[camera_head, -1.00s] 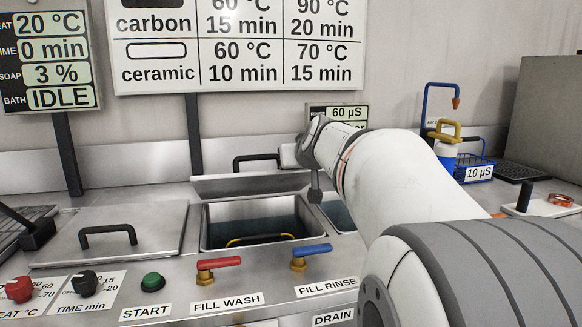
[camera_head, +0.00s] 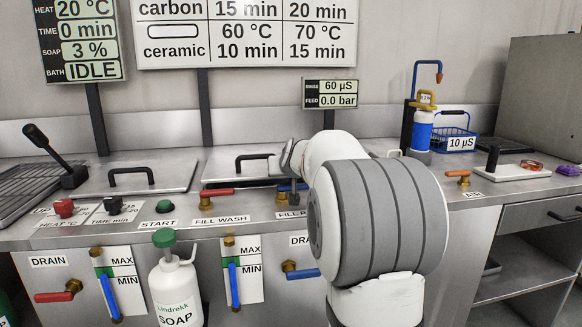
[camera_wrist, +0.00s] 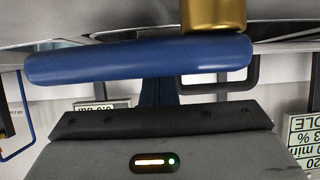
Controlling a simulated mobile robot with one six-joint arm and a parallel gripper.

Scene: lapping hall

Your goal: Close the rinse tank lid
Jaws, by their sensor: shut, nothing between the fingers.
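The rinse tank lid (camera_head: 222,168) is a grey metal panel with a black handle (camera_head: 255,157). In the head view it looks lowered over its tank, close to flat. A dark strip shows along its front edge, so I cannot tell if it is flush. The handle also shows in the wrist view (camera_wrist: 247,75). That lever crosses in front of my fingers in the wrist view. My arm hides the lid's right part.
The wash lid (camera_head: 170,178) lies flat to the left. A red fill-wash lever (camera_head: 218,192) stands at the front. A white soap bottle (camera_head: 175,290) stands before the cabinet. A blue basket (camera_head: 458,143) and a blue-and-white bottle (camera_head: 422,132) are at right.

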